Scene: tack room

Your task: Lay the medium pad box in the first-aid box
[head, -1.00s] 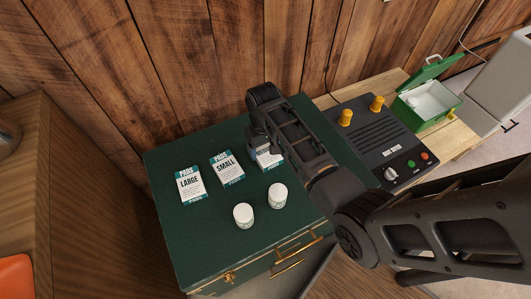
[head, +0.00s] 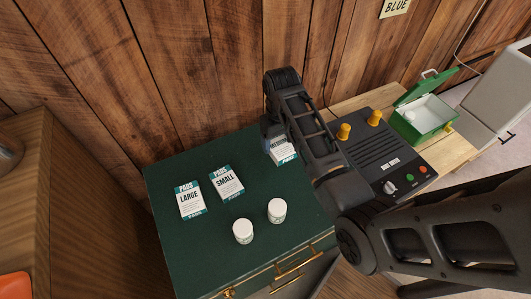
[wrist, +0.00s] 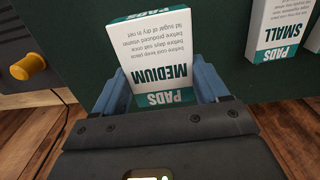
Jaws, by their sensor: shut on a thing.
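The medium pad box (head: 284,153), white with teal ends, is partly hidden behind my gripper in the head view. In the wrist view the medium pad box (wrist: 150,50) sits between the two blue fingers of my gripper (wrist: 164,88), which is shut on it. It seems held just above the dark green chest top, though the gap is hard to judge. The first-aid box (head: 447,121) is green with a white inside and its lid open. It stands at the right on a wooden bench, well apart from my gripper. A small white item is inside it.
The large pad box (head: 190,200) and small pad box (head: 227,183) lie on the green chest (head: 178,245) with two white jars (head: 277,210) (head: 243,231). A black device with yellow knobs (head: 380,150) lies between chest and first-aid box. A plank wall stands behind.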

